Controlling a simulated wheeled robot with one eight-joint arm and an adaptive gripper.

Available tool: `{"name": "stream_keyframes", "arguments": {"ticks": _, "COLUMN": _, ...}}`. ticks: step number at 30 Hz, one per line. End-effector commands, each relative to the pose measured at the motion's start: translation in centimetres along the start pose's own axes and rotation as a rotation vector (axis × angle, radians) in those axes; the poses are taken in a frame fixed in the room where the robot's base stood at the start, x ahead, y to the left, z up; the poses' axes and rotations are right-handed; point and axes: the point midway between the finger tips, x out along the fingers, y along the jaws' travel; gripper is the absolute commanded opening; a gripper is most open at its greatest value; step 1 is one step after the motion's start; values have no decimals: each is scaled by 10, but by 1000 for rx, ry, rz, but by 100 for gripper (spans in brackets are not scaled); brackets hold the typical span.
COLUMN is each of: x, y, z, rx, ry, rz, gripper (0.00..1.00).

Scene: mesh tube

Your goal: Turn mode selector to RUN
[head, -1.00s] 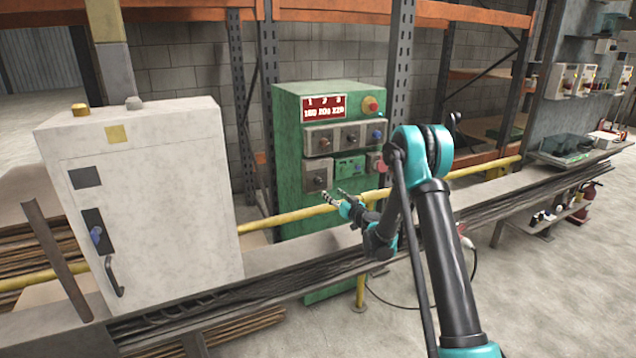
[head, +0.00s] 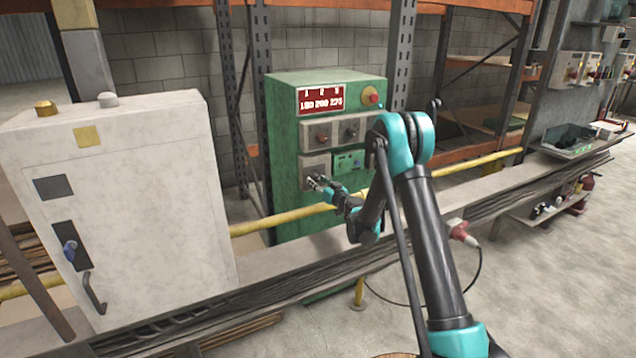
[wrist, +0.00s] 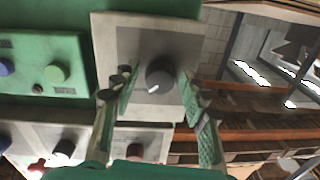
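A green control cabinet (head: 284,210) stands behind the rail in the head view. A dark rotary knob (wrist: 160,74) on a grey plate (wrist: 125,30) shows in the wrist view; I cannot read a label naming it as the mode selector. Its white mark points to the lower left there. My gripper (head: 314,182) is in front of the cabinet's lower left plate (head: 308,162). In the wrist view my gripper (wrist: 158,95) is open, with one finger on each side of the knob. I see no clear contact.
A green button (wrist: 55,73) is beside the knob's plate. A red emergency button (head: 371,96) is higher up. A yellow rail (head: 275,222) and a white cabinet (head: 150,180) stand nearby.

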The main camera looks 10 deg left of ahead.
Motion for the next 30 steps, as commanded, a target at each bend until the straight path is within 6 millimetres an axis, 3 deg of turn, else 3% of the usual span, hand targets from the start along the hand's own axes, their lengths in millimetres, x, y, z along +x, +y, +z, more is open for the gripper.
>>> {"name": "stream_keyframes", "arguments": {"ticks": 1, "x": 0, "y": 0, "z": 0, "rx": 0, "ry": 0, "rz": 0, "gripper": 34}}
{"name": "stream_keyframes", "arguments": {"ticks": 9, "x": 0, "y": 0, "z": 0, "rx": 0, "ry": 0, "rz": 0, "gripper": 1}}
{"name": "stream_keyframes", "arguments": {"ticks": 20, "x": 0, "y": 0, "z": 0, "rx": 63, "ry": 4, "rz": 0, "gripper": 0}}
{"name": "stream_keyframes", "arguments": {"ticks": 30, "x": 0, "y": -1, "z": 1, "rx": 309, "ry": 17, "rz": -2, "gripper": 0}}
